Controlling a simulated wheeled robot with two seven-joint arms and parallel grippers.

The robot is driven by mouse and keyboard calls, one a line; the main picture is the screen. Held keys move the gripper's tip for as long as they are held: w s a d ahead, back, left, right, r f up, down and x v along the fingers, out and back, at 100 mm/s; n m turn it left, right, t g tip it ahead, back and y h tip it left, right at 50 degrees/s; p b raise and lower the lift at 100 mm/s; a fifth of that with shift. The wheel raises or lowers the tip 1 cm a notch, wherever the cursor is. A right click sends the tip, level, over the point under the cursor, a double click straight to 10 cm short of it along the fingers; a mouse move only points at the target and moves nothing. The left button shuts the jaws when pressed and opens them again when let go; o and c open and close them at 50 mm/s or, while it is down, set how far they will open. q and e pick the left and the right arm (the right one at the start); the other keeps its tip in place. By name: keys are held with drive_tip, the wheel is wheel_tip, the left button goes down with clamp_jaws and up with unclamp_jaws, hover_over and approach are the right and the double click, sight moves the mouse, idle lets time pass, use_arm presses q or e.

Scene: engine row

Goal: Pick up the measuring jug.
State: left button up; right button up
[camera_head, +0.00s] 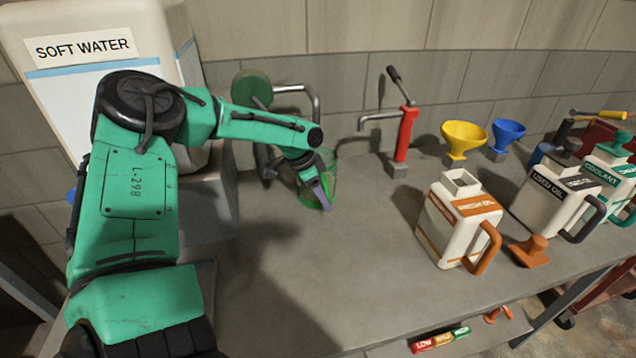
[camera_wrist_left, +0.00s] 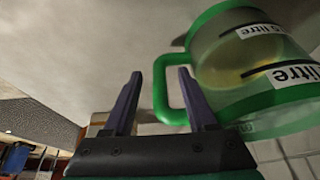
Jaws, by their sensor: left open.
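The measuring jug (camera_wrist_left: 250,70) is clear with a green rim, base and handle, and white litre labels. In the left wrist view it fills the upper right, cut off by the edge. In the head view only parts of the jug (camera_head: 331,165) show, largely hidden behind my left gripper (camera_head: 321,195). My left gripper is open. In the wrist view the upright bar of the green handle (camera_wrist_left: 160,88) appears between the two fingers of the gripper (camera_wrist_left: 160,90), with the right finger overlapping the handle's opening. I cannot tell whether they touch. My right gripper is not in view.
A red hand pump (camera_head: 405,135) stands behind and right of the jug. A white jug with orange handle (camera_head: 455,230), yellow funnel (camera_head: 463,140) and blue funnel (camera_head: 507,135) stand farther right. A soft water tank (camera_head: 100,50) stands left. The bench (camera_head: 330,270) is clear in front.

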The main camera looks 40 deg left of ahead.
use_arm(q)
drive_tip(key=shift+s, duration=0.1)
clamp_jaws()
drive_tip(key=shift+r, duration=0.15)
idle(1.2)
